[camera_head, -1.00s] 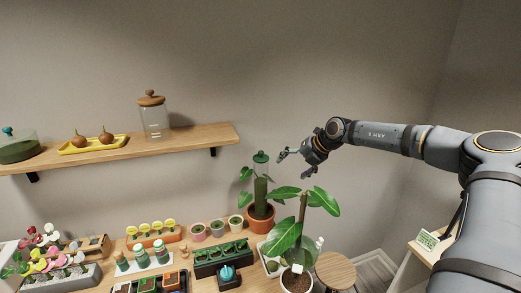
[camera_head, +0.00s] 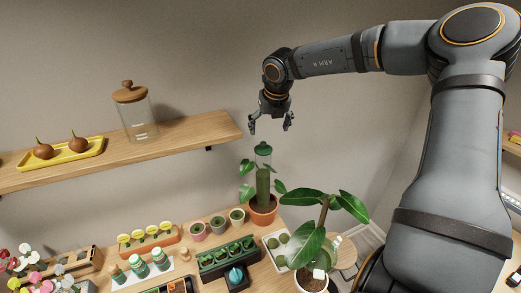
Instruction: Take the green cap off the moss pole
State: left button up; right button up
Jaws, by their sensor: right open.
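The green cap (camera_head: 263,149) sits on top of the moss pole (camera_head: 263,181), which stands upright in a terracotta pot (camera_head: 262,214) with a leafy plant. A clear section shows just under the cap. My right gripper (camera_head: 270,127) points down above the cap, its fingers spread apart and empty. It appears a little above and slightly right of the cap, not touching it; the exact depth gap is hard to tell. My left gripper is out of view.
A wall shelf (camera_head: 190,136) at left holds a glass jar (camera_head: 138,116) and a yellow tray (camera_head: 58,157). A larger potted plant (camera_head: 307,248) stands in front, right of the moss pole. Several small pots and trays crowd the table at left.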

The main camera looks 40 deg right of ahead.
aim_at(264, 146)
jog(key=b+x, duration=0.5)
jog(key=shift+w+a+f, duration=0.1)
jog(key=shift+w, duration=0.3)
jog(key=shift+s+f+b, duration=0.15)
jog(key=shift+f+b, duration=0.15)
jog(key=shift+f, duration=0.35)
jog(key=shift+f+p, duration=0.4)
jog(key=shift+p, duration=0.55)
jog(key=shift+w+f, duration=0.7)
jog(key=shift+f, duration=0.35)
jog(key=shift+w+d+f, duration=0.15)
jog(key=shift+d+f, duration=0.05)
jog(key=shift+d, duration=0.1)
jog(key=shift+s+r, duration=0.15)
jog(key=shift+s, duration=0.1)
jog(key=c, duration=0.4)
jog(key=shift+a, duration=0.1)
jog(key=c, duration=0.5)
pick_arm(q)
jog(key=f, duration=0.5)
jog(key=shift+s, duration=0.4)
